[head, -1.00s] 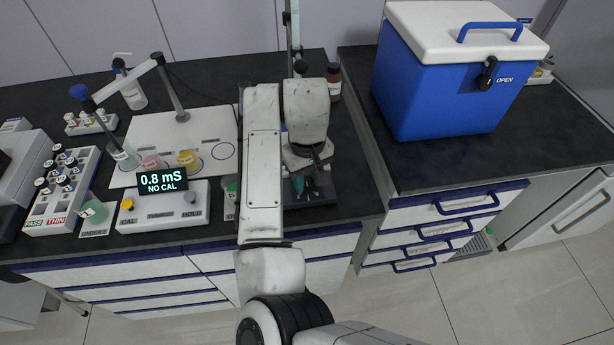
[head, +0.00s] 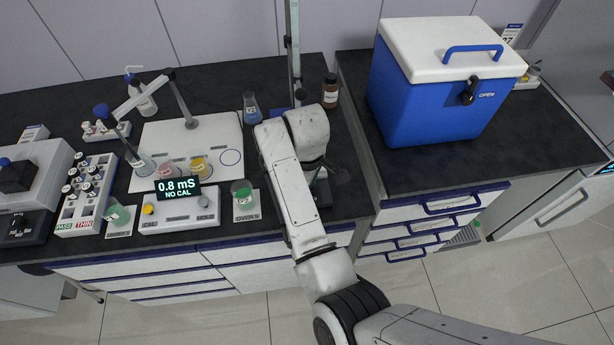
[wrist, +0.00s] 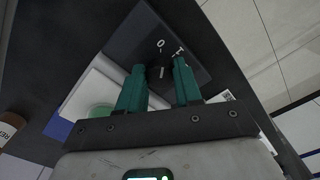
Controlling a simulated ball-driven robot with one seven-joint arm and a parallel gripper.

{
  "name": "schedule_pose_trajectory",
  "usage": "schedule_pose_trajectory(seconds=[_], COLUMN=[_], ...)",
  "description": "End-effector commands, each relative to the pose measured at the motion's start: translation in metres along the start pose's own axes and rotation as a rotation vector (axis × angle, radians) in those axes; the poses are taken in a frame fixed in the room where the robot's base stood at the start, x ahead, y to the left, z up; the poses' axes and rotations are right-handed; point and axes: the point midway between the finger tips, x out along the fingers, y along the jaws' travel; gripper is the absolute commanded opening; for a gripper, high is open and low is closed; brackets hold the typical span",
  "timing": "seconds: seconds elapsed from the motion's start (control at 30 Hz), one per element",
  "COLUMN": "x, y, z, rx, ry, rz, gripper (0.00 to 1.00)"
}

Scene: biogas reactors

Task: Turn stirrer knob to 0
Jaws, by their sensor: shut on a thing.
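The stirrer knob (wrist: 160,73) is a small black knob on the dark face of the stirrer base (wrist: 140,38), with a white O and I printed beside it. My gripper (wrist: 159,67) has its teal fingers on either side of the knob and is shut on it. The knob's pointer direction is hard to make out. In the head view the stirrer base (head: 322,192) stands near the bench's front edge, and my arm hides the knob and most of my gripper.
A conductivity meter (head: 180,208) reading 0.8 mS, NO CAL stands to the left. A green-filled beaker (head: 243,194) on the OVERS pad is close beside my arm. A brown bottle (head: 331,91) stands behind, and a blue cool box (head: 435,95) on the right bench.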

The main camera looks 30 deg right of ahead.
Motion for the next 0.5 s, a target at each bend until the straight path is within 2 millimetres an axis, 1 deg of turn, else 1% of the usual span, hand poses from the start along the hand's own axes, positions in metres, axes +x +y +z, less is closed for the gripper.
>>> schedule_pose_trajectory(seconds=[0.03,0.2,0.5], x=[-0.0031,-0.0019,-0.0002], y=[0.0001,0.0002,0.0002], z=[0.0012,0.0001,-0.0003], rx=[-0.028,-0.102,-0.155], ry=[-0.003,-0.001,0.0], rz=[-0.002,-0.001,-0.001], gripper=[0.04,0.04,0.04])
